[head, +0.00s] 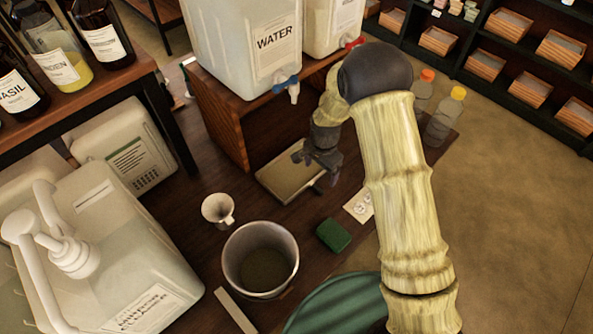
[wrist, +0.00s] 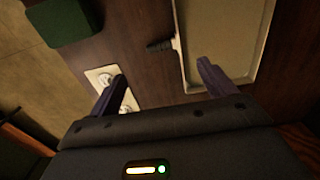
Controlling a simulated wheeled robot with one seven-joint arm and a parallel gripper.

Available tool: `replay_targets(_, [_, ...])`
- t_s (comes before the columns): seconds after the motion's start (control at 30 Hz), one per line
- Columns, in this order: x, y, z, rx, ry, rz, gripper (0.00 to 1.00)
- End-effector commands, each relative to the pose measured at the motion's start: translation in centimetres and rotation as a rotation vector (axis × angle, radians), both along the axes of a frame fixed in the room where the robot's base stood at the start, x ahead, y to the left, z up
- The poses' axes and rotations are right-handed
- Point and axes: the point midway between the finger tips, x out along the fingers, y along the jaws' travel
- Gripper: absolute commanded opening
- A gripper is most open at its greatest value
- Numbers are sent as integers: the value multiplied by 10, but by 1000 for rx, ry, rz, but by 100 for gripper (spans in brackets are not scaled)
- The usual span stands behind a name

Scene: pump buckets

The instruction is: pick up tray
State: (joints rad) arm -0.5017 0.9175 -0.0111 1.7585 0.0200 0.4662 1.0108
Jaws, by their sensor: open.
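The tray (head: 287,181) is a shallow, light tan rectangle with a raised rim. It lies flat on the dark wooden table below the water container. In the wrist view the tray (wrist: 187,45) fills the upper right, with a small dark handle-like piece (wrist: 160,45) at its near side edge. My gripper (head: 318,172) is over the tray's right end in the head view.
A metal bucket (head: 231,262), a white cup (head: 217,207) and a green block (head: 334,235) stand on the table. The water container (head: 233,50) stands on a wooden shelf (head: 220,125) above the tray. Bottles (head: 443,118) stand behind my arm.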

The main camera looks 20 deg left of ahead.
Motion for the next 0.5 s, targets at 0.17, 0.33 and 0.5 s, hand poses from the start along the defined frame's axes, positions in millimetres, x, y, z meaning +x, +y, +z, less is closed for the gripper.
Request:
replay_targets(0.17, [-1,0,-26,-2,3,2,83])
replay_targets(0.33, [-1,2,-41,-1,1,5,83])
replay_targets(0.5, [-1,3,-43,0,0,6,83])
